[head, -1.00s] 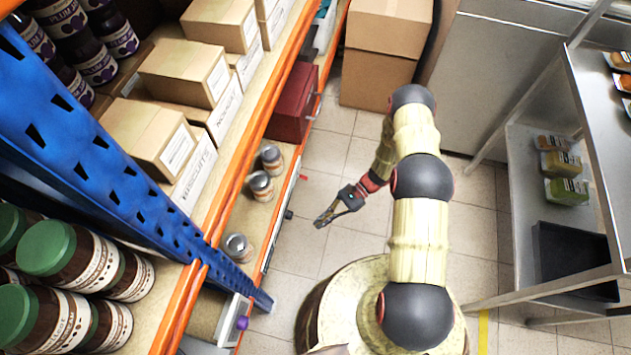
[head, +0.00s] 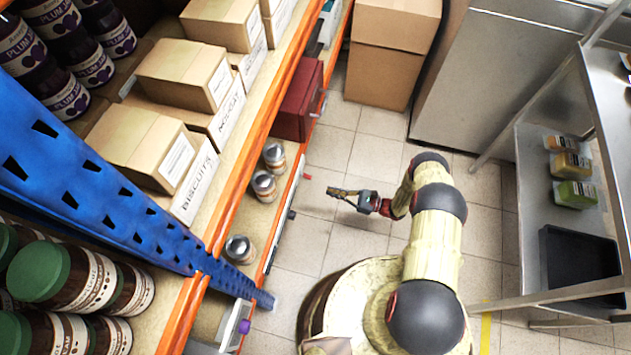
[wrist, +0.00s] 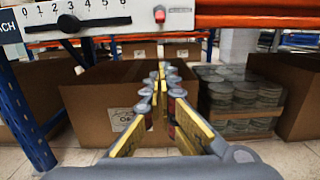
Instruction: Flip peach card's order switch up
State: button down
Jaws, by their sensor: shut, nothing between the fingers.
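In the wrist view a white panel (wrist: 105,14) runs along the shelf edge at the top, its label cut to "ACH" at the left. It bears a numbered scale with a black slider knob (wrist: 68,23) and, to the right, a small red switch (wrist: 159,14); its up or down position is unclear. My gripper (wrist: 162,72) is shut and empty, below the switch in the picture and apart from it. In the head view my gripper (head: 331,191) points left at the shelf edge, in the aisle near a red knob (head: 307,176) on the panel strip.
An orange beam (wrist: 250,21) borders the panel. Below are a cardboard box (wrist: 85,105) and a crate of jars (wrist: 240,100). In the head view silver-lidded jars (head: 264,184) and a red box (head: 297,105) stand on the shelf.

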aim_at(307, 176)
jog(key=shift+r, duration=0.1)
jog(key=w+a+r+b, duration=0.2)
jog(key=a+r, duration=0.2)
jog(key=a, duration=0.4)
jog(key=shift+w+r+b, duration=0.25)
jog(key=shift+w+b, duration=0.1)
jog(key=shift+b, duration=0.05)
jog(key=shift+r, duration=0.1)
dwell(0.5)
jog(key=shift+d+r+h+p, duration=0.15)
jog(key=shift+h+p, duration=0.35)
jog(key=shift+p, duration=0.3)
